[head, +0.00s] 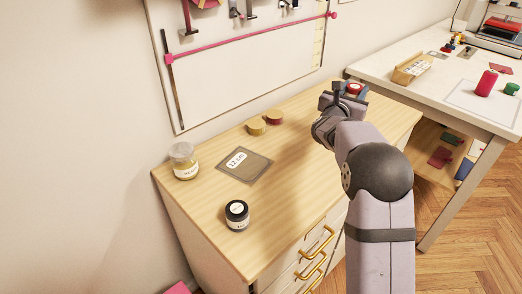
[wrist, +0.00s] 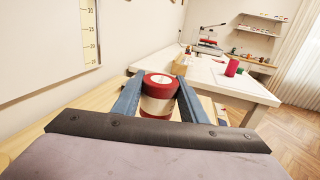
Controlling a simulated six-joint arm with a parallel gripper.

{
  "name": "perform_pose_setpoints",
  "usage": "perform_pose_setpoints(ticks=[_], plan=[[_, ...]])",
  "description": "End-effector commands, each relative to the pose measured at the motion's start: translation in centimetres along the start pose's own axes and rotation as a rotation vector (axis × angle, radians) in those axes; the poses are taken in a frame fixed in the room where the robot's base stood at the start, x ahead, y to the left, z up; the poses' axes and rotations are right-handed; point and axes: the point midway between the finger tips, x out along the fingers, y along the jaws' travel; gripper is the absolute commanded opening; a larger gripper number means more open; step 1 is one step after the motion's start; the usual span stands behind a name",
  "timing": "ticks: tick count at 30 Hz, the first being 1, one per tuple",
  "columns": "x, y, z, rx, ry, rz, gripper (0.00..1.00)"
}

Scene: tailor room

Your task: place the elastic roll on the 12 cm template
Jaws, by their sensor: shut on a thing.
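My gripper (head: 347,95) is at the right end of the wooden cabinet top, raised above it. Its blue fingers are shut on a red and white roll, which I take as the elastic roll (wrist: 158,105); its red top (head: 354,88) shows in the head view. The roll looks upright between the fingers. The 12 cm template (head: 257,171) is a flat grey-brown square with a white "12 cm" label, lying on the cabinet top to the left of my gripper. No object lies on it apart from its label.
A glass jar (head: 184,162) stands at the left and a dark-lidded jar (head: 237,214) in front. A white table (head: 430,85) with several items is at the right. The cabinet top (head: 305,150) is clear between template and gripper.

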Motion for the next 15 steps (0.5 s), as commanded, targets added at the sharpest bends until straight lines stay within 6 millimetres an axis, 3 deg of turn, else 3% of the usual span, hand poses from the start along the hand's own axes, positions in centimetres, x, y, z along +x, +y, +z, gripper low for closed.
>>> perform_pose_setpoints(ticks=[5,8,15], plan=[[-3.5,5.1,0.9,0.002,-0.001,0.008,0.17],[-6.7,8.5,1.3,0.002,-0.001,0.003,0.17],[-16.2,15.2,1.4,-0.002,0.000,-0.030,0.17]])
